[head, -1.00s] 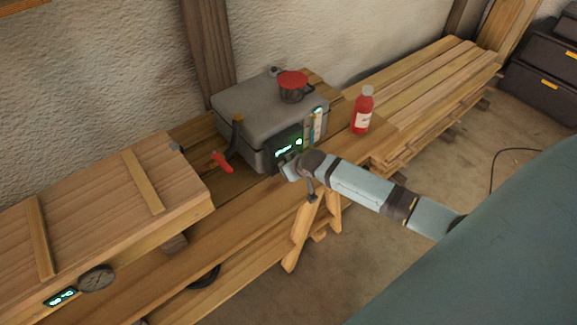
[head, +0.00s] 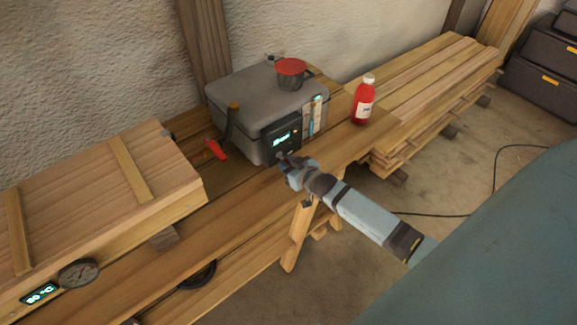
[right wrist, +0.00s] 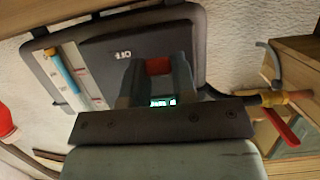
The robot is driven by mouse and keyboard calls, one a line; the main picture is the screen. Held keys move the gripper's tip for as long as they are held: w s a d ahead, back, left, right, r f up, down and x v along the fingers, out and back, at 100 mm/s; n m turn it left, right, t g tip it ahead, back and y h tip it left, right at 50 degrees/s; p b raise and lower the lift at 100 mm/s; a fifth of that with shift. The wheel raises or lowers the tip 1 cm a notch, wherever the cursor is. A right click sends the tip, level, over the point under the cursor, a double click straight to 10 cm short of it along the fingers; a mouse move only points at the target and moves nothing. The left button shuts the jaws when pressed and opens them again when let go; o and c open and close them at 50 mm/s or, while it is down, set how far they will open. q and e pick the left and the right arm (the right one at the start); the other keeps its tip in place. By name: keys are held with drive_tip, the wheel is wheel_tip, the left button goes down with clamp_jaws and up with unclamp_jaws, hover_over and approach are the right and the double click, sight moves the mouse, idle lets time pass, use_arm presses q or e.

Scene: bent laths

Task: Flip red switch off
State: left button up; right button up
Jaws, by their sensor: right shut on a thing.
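The red switch (right wrist: 158,66) shows in the right wrist view on the dark panel (right wrist: 120,58), near a white "OFF" mark. The panel (head: 268,143) is on the front of the grey box (head: 255,95) on the bench, with a lit green display (head: 282,139). My right gripper (head: 284,161) is at the lower part of this panel. In the right wrist view its two fingers stand on either side of the switch, shut on it. In the head view the gripper largely hides the switch. My left gripper is not in view.
A red-handled lever (head: 214,149) is left of the box. A wooden crate (head: 95,200) is at left. A stack of planks (head: 430,80) extends right.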

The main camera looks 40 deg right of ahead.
idle(0.3)
drive_tip(key=o, duration=0.9)
drive_tip(key=shift+s+r, duration=0.1)
drive_tip(key=shift+s, duration=0.45)
drive_tip(key=v, duration=1.2)
drive_tip(key=shift+s+d+r, duration=0.1)
drive_tip(key=shift+s+r, duration=0.1)
drive_tip(key=shift+s, duration=0.05)
